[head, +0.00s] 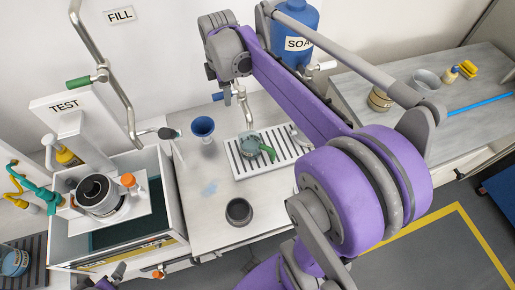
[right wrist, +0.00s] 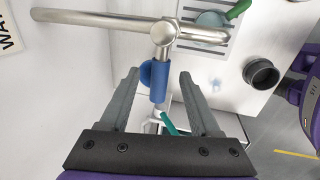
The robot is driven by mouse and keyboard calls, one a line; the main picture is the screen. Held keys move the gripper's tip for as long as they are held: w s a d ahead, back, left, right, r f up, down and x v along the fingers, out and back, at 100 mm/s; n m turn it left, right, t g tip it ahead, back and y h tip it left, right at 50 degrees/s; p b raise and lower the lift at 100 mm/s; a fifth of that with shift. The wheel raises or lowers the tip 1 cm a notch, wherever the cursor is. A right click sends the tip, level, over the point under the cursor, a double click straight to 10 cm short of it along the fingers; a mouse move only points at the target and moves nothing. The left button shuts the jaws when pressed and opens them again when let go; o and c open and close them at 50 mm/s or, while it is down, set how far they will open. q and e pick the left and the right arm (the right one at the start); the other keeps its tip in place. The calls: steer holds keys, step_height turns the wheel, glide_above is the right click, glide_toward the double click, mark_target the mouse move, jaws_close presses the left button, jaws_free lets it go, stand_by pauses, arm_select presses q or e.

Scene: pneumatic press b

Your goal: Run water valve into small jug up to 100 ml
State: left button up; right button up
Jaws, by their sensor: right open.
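The small jug (head: 250,142) is a clear vessel with a green handle. It stands on the slatted drip rack (head: 236,166), close to the spout of the metal water tap (head: 244,104). It shows partly behind the tap pipe in the right wrist view (right wrist: 209,19). Its water level is not readable. The tap's blue valve handle (right wrist: 158,82) lies between the fingers of my right gripper (right wrist: 160,92), with gaps on both sides. My right gripper (head: 222,92) is open beside the tap. My left gripper (head: 118,271) is barely visible at the bottom edge; its opening is unclear.
A TEST station (head: 66,105) with a walled bin is at left. A blue SOAP container (head: 294,25) is behind my right arm. Bare counter lies around the dark cup.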

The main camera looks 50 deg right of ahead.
steer(key=shift+a, duration=0.1)
steer(key=w+a, duration=0.2)
steer(key=a, duration=0.4)
steer(key=shift+w+a, duration=0.15)
steer(key=shift+w, duration=0.2)
stand_by(0.4)
steer(key=shift+r, duration=0.1)
step_height(320, 180, up, 10)
steer(key=s+a, duration=0.1)
steer(key=s, duration=0.1)
steer(key=s+a+f+m+t, duration=0.2)
steer(key=s+a+f+m, duration=0.3)
steer(key=f, duration=0.4)
steer(key=s+a+f+m+t+y, duration=0.1)
steer(key=s+a+f+m, duration=0.4)
steer(key=s+f+m, duration=0.2)
step_height(320, 180, down, 2)
steer(key=s, duration=0.2)
steer(key=shift+s+a+f+t+p, duration=0.15)
steer(key=shift+s+t+p, duration=0.15)
steer(key=shift+s+t, duration=0.1)
